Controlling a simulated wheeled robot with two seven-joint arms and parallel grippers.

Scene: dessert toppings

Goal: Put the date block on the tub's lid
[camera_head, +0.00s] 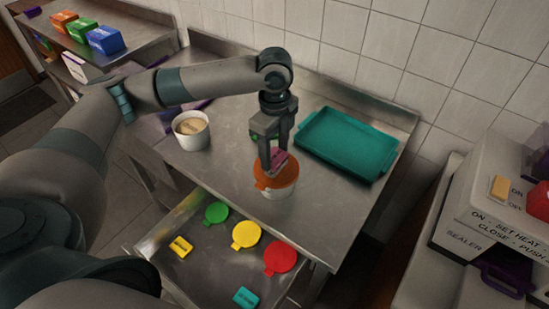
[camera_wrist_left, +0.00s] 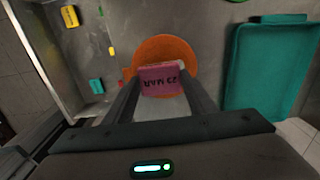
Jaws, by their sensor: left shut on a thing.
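The date block is pink, with "23 MAR" lettering in the left wrist view (camera_wrist_left: 160,82); in the head view the block (camera_head: 280,158) is partly hidden by my fingers. My left gripper (camera_head: 272,168) is shut on it, pointing down over the tub's orange lid (camera_head: 289,177). The lid also shows behind the block in the left wrist view (camera_wrist_left: 165,47). I cannot tell whether the block touches the lid. My right gripper is out of view.
A teal tray (camera_head: 345,147) lies right of the tub. A white pot (camera_head: 191,131) stands at left. Below, an open drawer holds green (camera_head: 216,212), yellow (camera_head: 246,234) and red (camera_head: 280,257) lids, plus yellow (camera_head: 181,247) and teal (camera_head: 245,297) blocks. A sealer (camera_head: 470,235) stands at right.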

